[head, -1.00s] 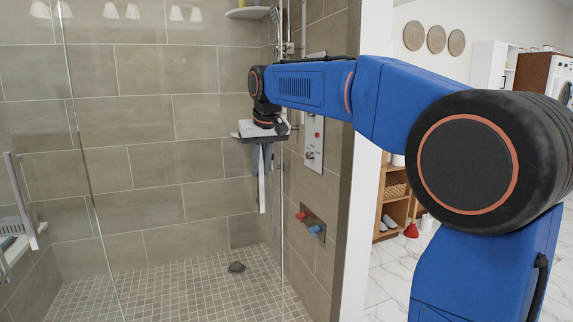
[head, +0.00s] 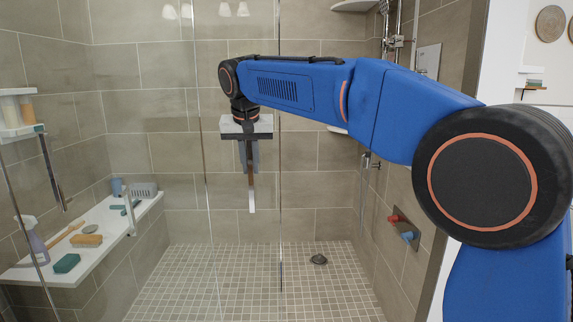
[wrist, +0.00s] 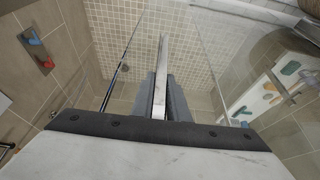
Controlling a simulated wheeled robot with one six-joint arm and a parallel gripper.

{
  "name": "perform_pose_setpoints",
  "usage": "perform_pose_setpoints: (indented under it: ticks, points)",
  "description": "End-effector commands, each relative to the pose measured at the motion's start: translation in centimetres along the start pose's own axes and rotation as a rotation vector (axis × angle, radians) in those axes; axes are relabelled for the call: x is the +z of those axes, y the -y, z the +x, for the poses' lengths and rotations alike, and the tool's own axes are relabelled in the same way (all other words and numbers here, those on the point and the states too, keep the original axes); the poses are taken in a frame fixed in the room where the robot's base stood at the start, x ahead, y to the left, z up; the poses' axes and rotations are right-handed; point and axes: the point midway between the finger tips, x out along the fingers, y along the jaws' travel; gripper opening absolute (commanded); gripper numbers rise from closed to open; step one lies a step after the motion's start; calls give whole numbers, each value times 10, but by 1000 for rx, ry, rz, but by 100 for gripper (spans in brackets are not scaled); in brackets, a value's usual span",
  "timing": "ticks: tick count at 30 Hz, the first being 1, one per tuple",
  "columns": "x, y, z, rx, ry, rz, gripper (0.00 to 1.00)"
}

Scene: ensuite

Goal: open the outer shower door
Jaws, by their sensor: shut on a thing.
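The outer shower door is clear glass, and its upright edge (head: 281,220) shows in the head view just right of my gripper. Its pale vertical bar handle (head: 252,198) hangs below the gripper. My gripper (head: 249,165) points down and is shut on the handle. In the wrist view the handle (wrist: 161,60) runs between the two grey fingers (wrist: 160,100). The fingers hide part of the handle. The glass is hard to see, so I cannot tell exactly how far the door stands open.
A white bench (head: 25,270) with bottles and brushes stands at left inside the shower. Another metal handle (head: 54,172) shows at far left. Red and blue taps (head: 403,228) are on the right wall. The tiled floor (head: 250,285) is clear around a drain (head: 318,259).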

Motion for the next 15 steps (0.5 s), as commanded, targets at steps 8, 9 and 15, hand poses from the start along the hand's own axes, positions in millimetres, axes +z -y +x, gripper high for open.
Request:
perform_pose_setpoints:
  ticks: [8,9,15]
  points:
    - [0,89,0,-3,-1,-3,0]
    - [0,98,0,-4,-2,-2,0]
    - [0,132,0,-3,-1,-1,0]
